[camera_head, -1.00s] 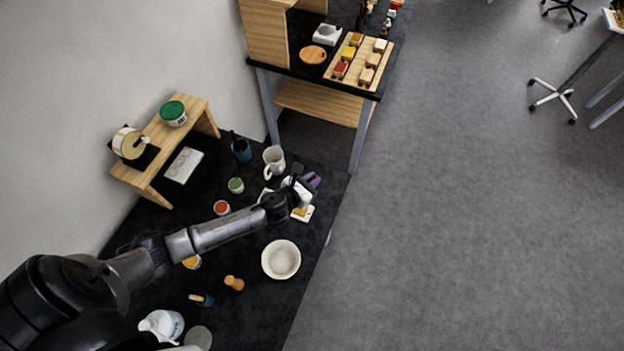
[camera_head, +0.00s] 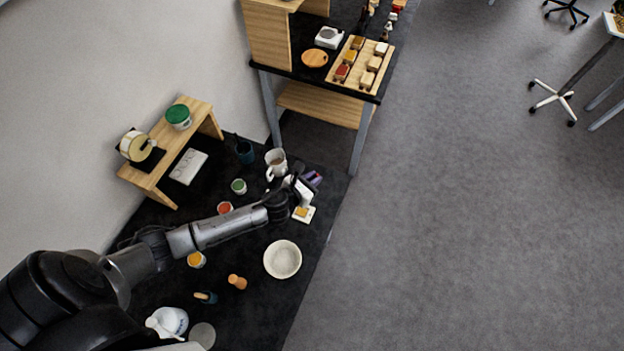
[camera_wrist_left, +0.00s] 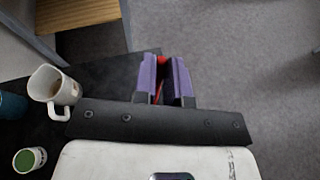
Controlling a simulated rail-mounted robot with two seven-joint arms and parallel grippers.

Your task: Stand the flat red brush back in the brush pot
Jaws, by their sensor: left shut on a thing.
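My left gripper (camera_head: 314,178) has purple fingers and is at the right side of the black tabletop, right of the white mug. In the left wrist view its fingers (camera_wrist_left: 167,80) are shut on the flat red brush (camera_wrist_left: 160,62), of which a thin red strip shows between them. The rest of the brush is hidden by the fingers. The brush pot (camera_head: 245,153) is dark blue and stands behind and left of the mug, with a dark handle sticking up from it. It also shows at the left edge of the left wrist view (camera_wrist_left: 12,106). My right gripper is out of view.
The white mug (camera_head: 276,160) stands between the pot and my gripper; it also shows in the left wrist view (camera_wrist_left: 48,86). A green-topped jar (camera_head: 239,186), a red-topped jar (camera_head: 225,208), a white bowl (camera_head: 283,260) and a wooden shelf (camera_head: 160,142) are nearby.

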